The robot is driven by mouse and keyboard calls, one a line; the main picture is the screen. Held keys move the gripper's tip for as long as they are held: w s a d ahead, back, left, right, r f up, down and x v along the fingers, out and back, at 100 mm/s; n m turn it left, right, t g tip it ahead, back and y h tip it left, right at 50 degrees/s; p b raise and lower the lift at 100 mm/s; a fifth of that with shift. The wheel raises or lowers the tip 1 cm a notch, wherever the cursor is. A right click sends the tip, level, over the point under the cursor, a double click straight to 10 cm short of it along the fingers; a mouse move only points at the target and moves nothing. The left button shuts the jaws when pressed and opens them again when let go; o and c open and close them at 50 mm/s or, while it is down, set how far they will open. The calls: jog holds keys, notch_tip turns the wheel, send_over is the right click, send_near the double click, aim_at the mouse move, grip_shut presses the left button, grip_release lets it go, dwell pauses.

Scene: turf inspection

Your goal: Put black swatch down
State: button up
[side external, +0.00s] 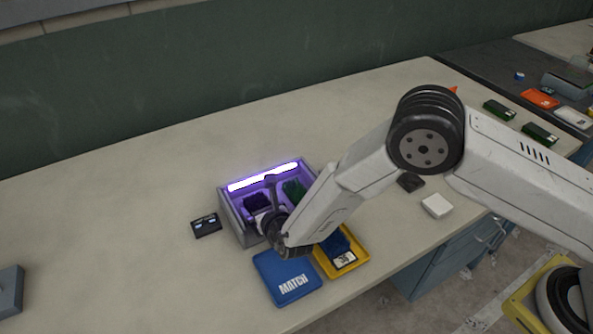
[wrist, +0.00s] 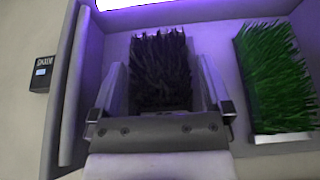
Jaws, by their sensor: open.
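The black swatch (wrist: 160,72), a dark bristly turf piece, lies inside the lit box, between my gripper's fingers in the wrist view. In the side view the black swatch (side external: 256,202) shows in the left part of the box. My gripper (wrist: 160,100) is open, one finger on each side of the swatch. I cannot tell whether either finger touches it. In the side view my wrist hides most of the fingers. A green swatch (wrist: 275,75) lies to the right in the same box; it also shows in the side view (side external: 294,189).
The grey box (side external: 232,219) has raised walls and a bright violet-white lamp (side external: 263,177) along its back. A small black display (side external: 206,225) sits left of it. A blue MATCH pad (side external: 287,278) and a yellow tray (side external: 359,262) lie in front. The table's left is mostly clear.

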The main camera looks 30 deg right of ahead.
jog(key=shift+s, duration=0.15)
jog(key=shift+v, duration=3.75)
jog(key=shift+d+r, duration=0.2)
jog(key=d+r+m+g+h, duration=0.1)
jog(key=d+m, duration=0.1)
jog(key=d, duration=0.1)
jog(key=d+r+m+g+h, duration=0.1)
jog(key=d+m+h, duration=0.1)
jog(key=d, duration=0.2)
jog(key=d+r+m+g+h, duration=0.1)
jog(key=d+m+h, duration=0.1)
jog(key=d+m, duration=0.1)
jog(key=shift+d, duration=0.65)
jog(key=s+d+r+m+g+y, duration=0.2)
jog(key=s+d+r+m+g, duration=0.2)
jog(key=s+d+m, duration=0.4)
jog(key=s+d+r+m+g+y, duration=0.3)
jog(key=s+d+m, duration=0.5)
jog(key=m, duration=1.3)
jog(key=shift+s+d+r+g, duration=0.2)
jog(key=shift+s+r+g, duration=0.4)
jog(key=shift+r, duration=0.4)
jog(key=shift+f, duration=0.1)
